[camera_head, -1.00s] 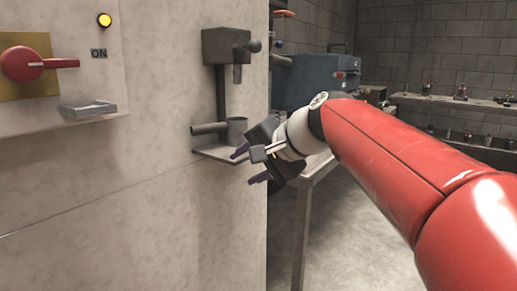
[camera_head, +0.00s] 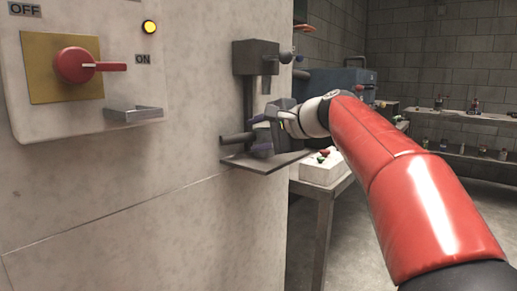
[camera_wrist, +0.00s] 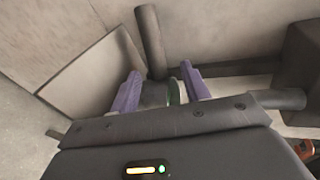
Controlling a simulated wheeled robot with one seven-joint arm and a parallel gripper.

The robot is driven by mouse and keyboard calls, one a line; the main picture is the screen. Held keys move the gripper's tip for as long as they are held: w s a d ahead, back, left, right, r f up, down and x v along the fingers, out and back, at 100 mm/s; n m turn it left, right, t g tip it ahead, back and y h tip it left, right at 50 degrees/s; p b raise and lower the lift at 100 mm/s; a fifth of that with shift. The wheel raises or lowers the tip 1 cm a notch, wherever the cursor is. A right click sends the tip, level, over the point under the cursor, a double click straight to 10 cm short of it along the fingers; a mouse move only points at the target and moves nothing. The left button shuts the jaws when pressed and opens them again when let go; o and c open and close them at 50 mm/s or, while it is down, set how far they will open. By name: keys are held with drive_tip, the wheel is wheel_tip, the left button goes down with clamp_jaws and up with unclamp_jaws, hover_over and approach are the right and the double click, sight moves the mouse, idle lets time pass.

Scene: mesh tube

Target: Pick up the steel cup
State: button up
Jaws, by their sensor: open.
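The steel cup (camera_head: 262,140) stands on the small wall shelf, at the end of a grey horizontal tube. It is mostly hidden behind my fingers in the head view. My gripper (camera_head: 262,132) is open, with its purple fingers reaching in at the cup from the right. In the wrist view, my gripper (camera_wrist: 158,84) has one finger on each side of a grey rounded shape that looks like the cup (camera_wrist: 155,95). I cannot tell whether either finger touches it.
The shelf (camera_head: 240,162) juts from the pale wall under a dark bracket (camera_head: 257,56). The grey tube (camera_head: 237,138) sits close left of my fingers. A red switch (camera_head: 75,65) and a small ledge (camera_head: 133,113) are further left. A table with a white box (camera_head: 322,169) stands behind.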

sight(253, 136)
drive_tip(key=x, duration=0.3)
drive_tip(key=shift+w+a+f, duration=0.2)
drive_tip(key=shift+f, duration=0.05)
clamp_jaws()
